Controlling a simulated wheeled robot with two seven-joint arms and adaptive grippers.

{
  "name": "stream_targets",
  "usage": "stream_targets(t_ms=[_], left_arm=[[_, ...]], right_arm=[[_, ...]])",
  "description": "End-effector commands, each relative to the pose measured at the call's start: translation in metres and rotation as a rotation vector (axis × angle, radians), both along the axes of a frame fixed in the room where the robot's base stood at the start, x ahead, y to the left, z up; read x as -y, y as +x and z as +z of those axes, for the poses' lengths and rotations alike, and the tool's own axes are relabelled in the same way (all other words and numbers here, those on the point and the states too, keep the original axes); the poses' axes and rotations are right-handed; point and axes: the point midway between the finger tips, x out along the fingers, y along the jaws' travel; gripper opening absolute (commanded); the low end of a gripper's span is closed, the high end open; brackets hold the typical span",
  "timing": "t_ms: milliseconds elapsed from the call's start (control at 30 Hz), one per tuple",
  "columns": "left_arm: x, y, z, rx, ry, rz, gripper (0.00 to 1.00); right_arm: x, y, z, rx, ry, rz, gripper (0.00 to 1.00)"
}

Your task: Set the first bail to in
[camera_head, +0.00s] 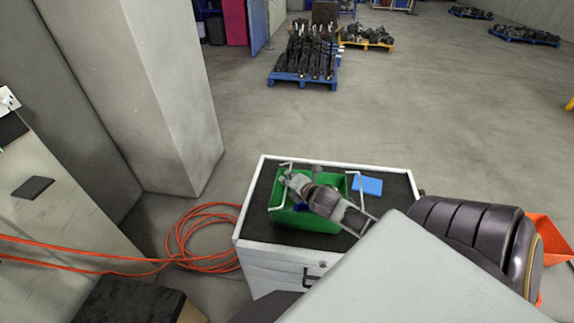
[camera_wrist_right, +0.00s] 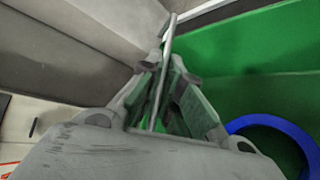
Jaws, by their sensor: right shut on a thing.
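A green bin (camera_head: 318,219) stands on the black top of a white cabinet. It has a thin metal wire bail at each end: a left bail (camera_head: 281,190) and a right bail (camera_head: 361,184). My right gripper (camera_head: 287,176) reaches over the bin from the right and is shut on the left bail at the bin's left end. In the wrist view the rod of the left bail (camera_wrist_right: 166,62) runs between the two fingers (camera_wrist_right: 163,95), with the green bin (camera_wrist_right: 270,85) to the right. Which bail counts as first is not marked. My left gripper is not in view.
A blue ring (camera_wrist_right: 262,121) lies inside the bin. A flat blue item (camera_head: 368,185) lies on the cabinet top (camera_head: 402,188), right of the bin. An orange hose (camera_head: 190,238) is coiled on the floor to the left, near a pillar (camera_head: 165,100). Loaded pallets stand far back.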

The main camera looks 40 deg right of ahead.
Motion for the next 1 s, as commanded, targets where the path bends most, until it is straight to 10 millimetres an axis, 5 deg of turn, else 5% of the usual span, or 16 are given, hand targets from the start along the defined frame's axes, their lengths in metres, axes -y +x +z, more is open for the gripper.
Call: stream_targets(t_ms=[900, 1000], left_arm=[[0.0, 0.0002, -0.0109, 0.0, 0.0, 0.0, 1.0], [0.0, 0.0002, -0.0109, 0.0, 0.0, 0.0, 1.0]], right_arm=[[0.0021, -0.0018, -0.0071, 0.121, 0.102, 0.0, 0.0], [0.0021, -0.0018, -0.0071, 0.12, 0.102, -0.001, 0.17]])
